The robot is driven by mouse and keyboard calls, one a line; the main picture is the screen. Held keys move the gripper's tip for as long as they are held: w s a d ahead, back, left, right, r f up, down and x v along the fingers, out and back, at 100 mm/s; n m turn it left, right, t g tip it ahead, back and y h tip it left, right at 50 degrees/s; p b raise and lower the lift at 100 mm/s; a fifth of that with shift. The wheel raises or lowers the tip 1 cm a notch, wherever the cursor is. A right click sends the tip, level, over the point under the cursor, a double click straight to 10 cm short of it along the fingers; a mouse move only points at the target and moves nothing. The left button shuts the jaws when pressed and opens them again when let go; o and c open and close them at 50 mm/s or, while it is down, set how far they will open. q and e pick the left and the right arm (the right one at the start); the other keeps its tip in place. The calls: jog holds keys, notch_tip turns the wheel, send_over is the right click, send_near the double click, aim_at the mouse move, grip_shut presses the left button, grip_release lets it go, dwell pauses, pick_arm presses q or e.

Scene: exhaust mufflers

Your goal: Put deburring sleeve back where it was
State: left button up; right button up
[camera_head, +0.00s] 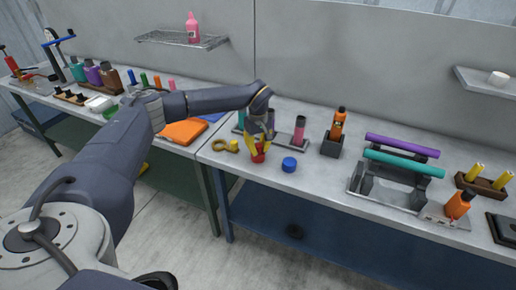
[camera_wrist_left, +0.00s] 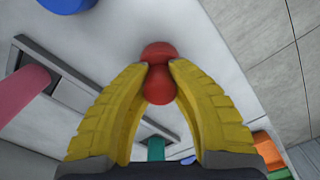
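A small red piece with a narrow waist between two rounded ends (camera_wrist_left: 158,88) is between the yellow fingertips of my left gripper (camera_wrist_left: 158,64). The fingertips close on its waist. In the head view my left gripper (camera_head: 259,147) points down just over the right-hand table, with the red piece (camera_head: 257,157) at its tips. Whether the piece touches the tabletop is unclear. No label shows which part is the deburring sleeve. Behind the gripper a rack carries a pink, dark-topped sleeve (camera_head: 299,131) and a teal one (camera_head: 239,122). My right gripper is out of view.
A blue cylinder (camera_head: 289,164) stands close right of the gripper. A yellow block (camera_head: 234,146) and a yellow ring piece (camera_head: 218,145) lie to its left. An orange tool in a black stand (camera_head: 332,145) and a rack with purple and teal tubes (camera_head: 388,183) are farther right.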

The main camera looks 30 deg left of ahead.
aim_at(258, 144)
pick_arm(q)
jog(key=o, duration=0.4)
notch_tip(258, 144, up, 12)
jog(key=shift+r, duration=0.15)
dwell(0.5)
